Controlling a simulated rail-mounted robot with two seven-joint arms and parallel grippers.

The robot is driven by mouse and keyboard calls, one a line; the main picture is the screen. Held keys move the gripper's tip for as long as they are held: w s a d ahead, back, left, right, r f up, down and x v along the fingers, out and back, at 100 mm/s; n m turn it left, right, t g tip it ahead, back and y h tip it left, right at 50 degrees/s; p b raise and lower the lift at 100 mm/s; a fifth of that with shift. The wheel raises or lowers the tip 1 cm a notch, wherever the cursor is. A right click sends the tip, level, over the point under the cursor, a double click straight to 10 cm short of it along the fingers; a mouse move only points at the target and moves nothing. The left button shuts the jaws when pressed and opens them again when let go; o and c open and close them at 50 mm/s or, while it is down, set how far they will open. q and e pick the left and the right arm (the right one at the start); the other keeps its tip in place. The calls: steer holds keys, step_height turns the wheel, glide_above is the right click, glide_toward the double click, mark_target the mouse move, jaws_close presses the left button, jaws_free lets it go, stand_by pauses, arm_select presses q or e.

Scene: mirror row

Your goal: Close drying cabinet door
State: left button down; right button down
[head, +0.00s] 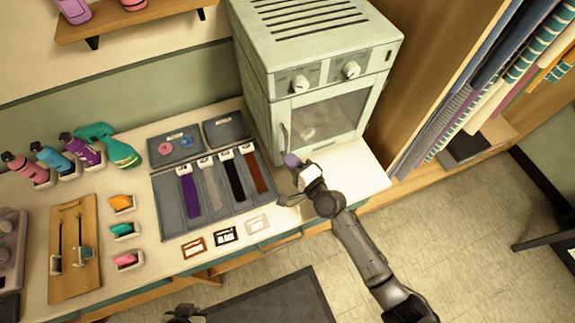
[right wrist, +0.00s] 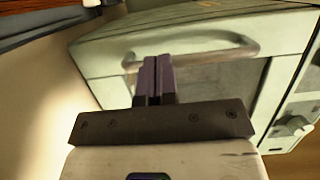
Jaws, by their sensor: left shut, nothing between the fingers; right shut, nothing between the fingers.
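The drying cabinet (head: 315,40) is a pale green box at the back of the counter, with slots on top and two knobs. Its windowed door (head: 330,112) looks flush or nearly flush with the front; a small gap cannot be ruled out. The door's bar handle (head: 285,136) is upright at its left edge. My right gripper (head: 291,160) is shut and empty, just in front of the door's lower left. In the right wrist view, its purple fingers (right wrist: 153,76) overlap the handle (right wrist: 205,52); contact is unclear. My left gripper (head: 185,314) is shut, partly cut off at the bottom edge.
A grey tray (head: 168,213) with several straps lies left of the cabinet. Bottles (head: 50,160), coloured pieces (head: 122,230) and a wooden board (head: 72,275) stand further left. Hanging towels (head: 480,90) are at right. The floor (head: 450,240) at right is mostly clear.

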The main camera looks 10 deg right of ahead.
steer(key=shift+d+f, duration=0.1)
steer(key=shift+f, duration=0.25)
